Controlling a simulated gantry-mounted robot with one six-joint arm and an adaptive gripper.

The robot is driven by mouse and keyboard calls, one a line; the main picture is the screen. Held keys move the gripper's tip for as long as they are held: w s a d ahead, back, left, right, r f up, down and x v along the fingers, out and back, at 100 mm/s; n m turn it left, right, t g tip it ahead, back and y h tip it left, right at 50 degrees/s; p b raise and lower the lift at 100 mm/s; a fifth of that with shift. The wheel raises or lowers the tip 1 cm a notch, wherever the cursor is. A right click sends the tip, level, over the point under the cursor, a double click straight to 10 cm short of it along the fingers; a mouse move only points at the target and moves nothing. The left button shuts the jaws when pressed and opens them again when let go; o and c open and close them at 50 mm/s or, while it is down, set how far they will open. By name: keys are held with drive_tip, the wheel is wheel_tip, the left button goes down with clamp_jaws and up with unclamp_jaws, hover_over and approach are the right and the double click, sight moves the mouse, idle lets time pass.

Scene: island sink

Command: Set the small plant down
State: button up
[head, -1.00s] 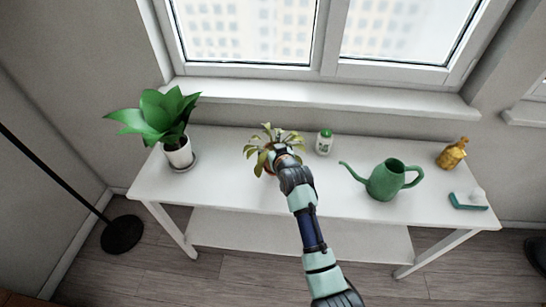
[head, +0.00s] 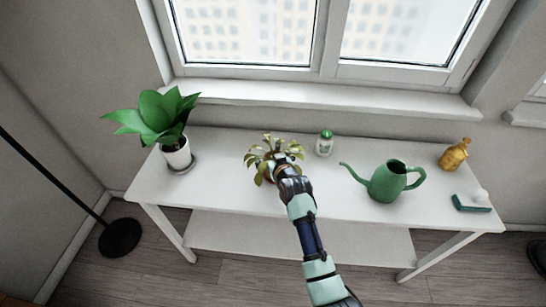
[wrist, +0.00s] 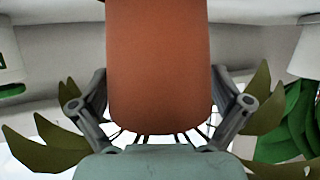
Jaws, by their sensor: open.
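The small plant (head: 262,154) has yellow-green leaves and stands upright at the middle of the white table. Its terracotta pot (wrist: 160,60) fills the middle of the wrist view, which shows it upside down with the leaves below. My gripper (wrist: 160,98) is open, with one finger on each side of the pot. In the head view my gripper (head: 276,172) hides most of the pot, and I cannot see its base meeting the tabletop.
The white table (head: 225,160) stands under a window. A large plant in a white pot (head: 177,155) is at left. A white bottle with a green cap (head: 324,145), a green watering can (head: 387,182), an amber bottle (head: 453,156) and a green brush (head: 470,203) are at right.

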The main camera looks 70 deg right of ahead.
drive_tip(key=shift+r, duration=0.3)
drive_tip(key=p+v, duration=0.5)
drive_tip(key=v, duration=0.7)
drive_tip(key=shift+f, duration=0.15)
drive_tip(key=w+a+r+n+t+y, duration=0.1)
drive_tip(key=w+a+r+n+y, duration=0.2)
drive_tip(key=a, duration=0.6)
drive_tip(key=w+a+r+n+t+y, duration=0.15)
drive_tip(key=w+a, duration=0.25)
drive_tip(key=a, duration=0.5)
drive_tip(key=w+a+r+n+t+y, duration=0.1)
drive_tip(key=w+a+r, duration=0.3)
drive_tip(key=a, duration=0.5)
drive_tip(key=s+a+r+n+y, duration=0.2)
drive_tip(key=a, duration=0.7)
drive_tip(key=s+a+r+n+y, duration=0.2)
drive_tip(key=a, duration=0.8)
drive_tip(key=shift+s+a+y, duration=0.25)
drive_tip(key=shift+s+y, duration=0.1)
